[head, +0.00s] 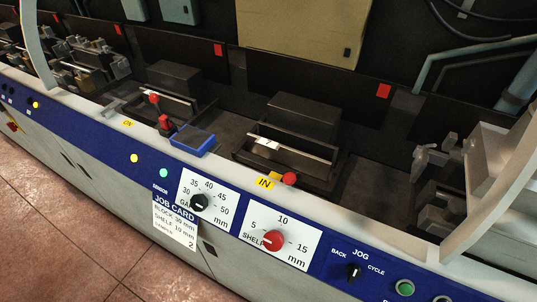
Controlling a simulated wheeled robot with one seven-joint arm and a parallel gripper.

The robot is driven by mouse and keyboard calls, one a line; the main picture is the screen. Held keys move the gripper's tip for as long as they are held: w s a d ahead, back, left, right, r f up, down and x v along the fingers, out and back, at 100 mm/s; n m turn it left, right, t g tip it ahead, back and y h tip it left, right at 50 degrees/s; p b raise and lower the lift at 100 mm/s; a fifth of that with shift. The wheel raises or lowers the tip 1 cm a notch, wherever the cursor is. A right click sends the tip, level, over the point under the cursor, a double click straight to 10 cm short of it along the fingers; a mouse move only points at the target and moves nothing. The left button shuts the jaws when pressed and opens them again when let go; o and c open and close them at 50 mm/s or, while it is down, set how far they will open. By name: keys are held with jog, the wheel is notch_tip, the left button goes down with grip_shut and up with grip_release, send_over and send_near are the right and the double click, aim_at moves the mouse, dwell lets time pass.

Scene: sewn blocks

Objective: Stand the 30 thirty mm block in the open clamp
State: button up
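No block marked 30 mm can be made out. Two clamp stations show in the head view. The nearer one (241,156) has a dark block-shaped body (305,112), a pale strip, a red ball knob (289,178) and a yellow IN label (265,183). The other clamp (152,106) lies to its left, with red knobs at its front. I cannot tell which clamp is open. The job card (176,222) reads block 30 mm, shelf 10 mm and a 2 below. My gripper is not in view.
The blue front panel carries a gauge dial (199,202), a shelf dial (274,240) with a red knob, and a jog switch (353,272). Metal machinery stands at far left (85,65) and right (430,190). A beige box (300,28) and pipes are behind. Bare floor is at lower left.

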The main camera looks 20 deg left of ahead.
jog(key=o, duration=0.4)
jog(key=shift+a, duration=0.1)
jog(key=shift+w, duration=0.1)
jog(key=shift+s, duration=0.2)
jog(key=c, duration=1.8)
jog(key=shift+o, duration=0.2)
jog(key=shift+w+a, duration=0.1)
